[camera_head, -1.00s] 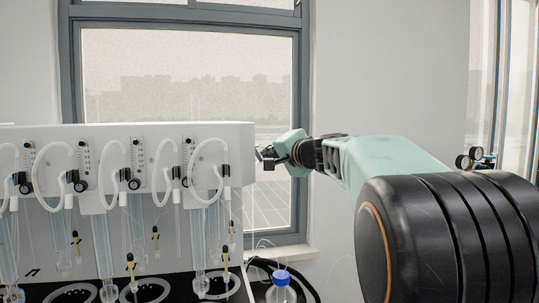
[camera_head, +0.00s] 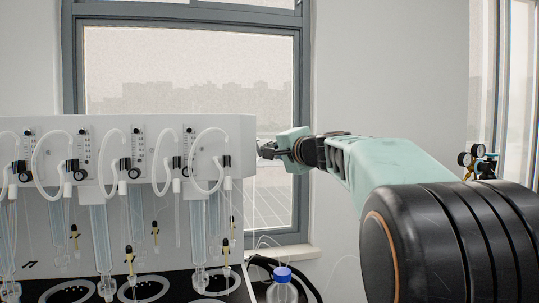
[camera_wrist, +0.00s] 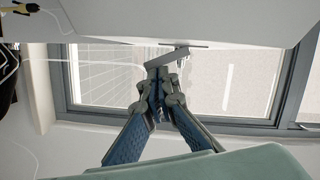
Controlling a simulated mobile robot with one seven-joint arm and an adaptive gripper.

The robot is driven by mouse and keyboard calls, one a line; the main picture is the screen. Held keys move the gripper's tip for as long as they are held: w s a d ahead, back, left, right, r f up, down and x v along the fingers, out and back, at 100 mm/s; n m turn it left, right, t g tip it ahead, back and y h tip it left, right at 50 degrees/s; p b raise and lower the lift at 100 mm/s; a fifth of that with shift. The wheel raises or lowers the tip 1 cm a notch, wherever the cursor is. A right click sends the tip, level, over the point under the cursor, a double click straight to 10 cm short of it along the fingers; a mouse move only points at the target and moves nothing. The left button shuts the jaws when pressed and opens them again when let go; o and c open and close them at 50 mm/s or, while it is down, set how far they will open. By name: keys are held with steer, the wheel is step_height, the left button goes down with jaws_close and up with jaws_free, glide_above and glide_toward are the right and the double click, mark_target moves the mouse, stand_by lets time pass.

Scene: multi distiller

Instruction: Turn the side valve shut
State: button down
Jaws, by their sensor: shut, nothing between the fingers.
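The white distiller (camera_head: 120,126) fills the left of the head view. My gripper (camera_head: 262,150) is by its right side wall, near the upper corner. In the wrist view, my gripper (camera_wrist: 161,72) has its two fingers together, with nothing seen held between them. A grey lever-like bar (camera_wrist: 166,58), which looks like the side valve's handle, lies just beyond the fingertips, against the white side panel (camera_wrist: 200,20). The fingertips overlap its near edge; I cannot tell whether they touch it. In the head view the valve is hidden by the machine and my gripper.
Several flow gauges, white hoses and glass tubes line the distiller's front. A blue-capped bottle (camera_head: 282,286) stands below its right end. A window (camera_head: 272,100) is behind the gripper. Two round gauges (camera_head: 474,158) are at the far right. Space right of the gripper is taken by my arm.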

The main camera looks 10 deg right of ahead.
steer(key=shift+a+f+m+t+b, duration=0.2)
steer(key=shift+a+f+m+b, duration=0.1)
steer(key=shift+m+b, duration=0.75)
steer(key=shift+a+f+m+t+b, duration=0.25)
steer(key=shift+m+b, duration=0.4)
steer(key=shift+b, duration=0.75)
